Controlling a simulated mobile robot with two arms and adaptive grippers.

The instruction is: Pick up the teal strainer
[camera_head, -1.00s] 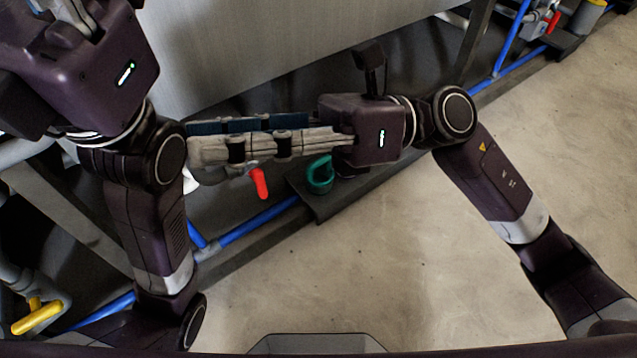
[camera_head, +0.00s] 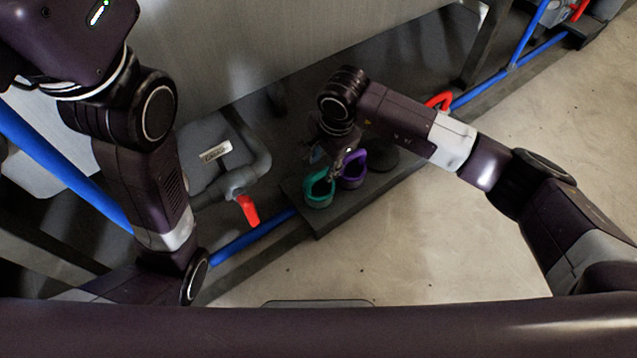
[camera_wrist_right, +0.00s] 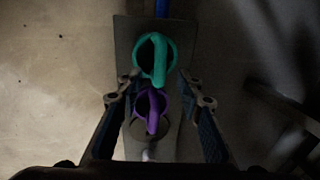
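The teal strainer (camera_head: 319,190), with an upright loop handle, stands near the left end of a dark ledge. It also shows in the right wrist view (camera_wrist_right: 143,62), ahead of the fingertips. A purple strainer (camera_head: 353,172) stands beside it; in the right wrist view it (camera_wrist_right: 160,106) lies between the open fingers as seen from above. My right gripper (camera_head: 334,158) points down over the strainers, partly hidden by its own wrist. In the right wrist view its fingers (camera_wrist_right: 157,82) are wide apart and hold nothing. My left gripper's fingers are outside the head view.
The dark ledge (camera_head: 318,224) runs along the floor beside a grey tank (camera_head: 285,45). A valve with a red handle (camera_head: 248,210) and a blue pipe (camera_head: 252,237) are left of the strainers. Another red handle (camera_head: 440,100) is behind my right arm. Open floor (camera_head: 420,240) lies in front.

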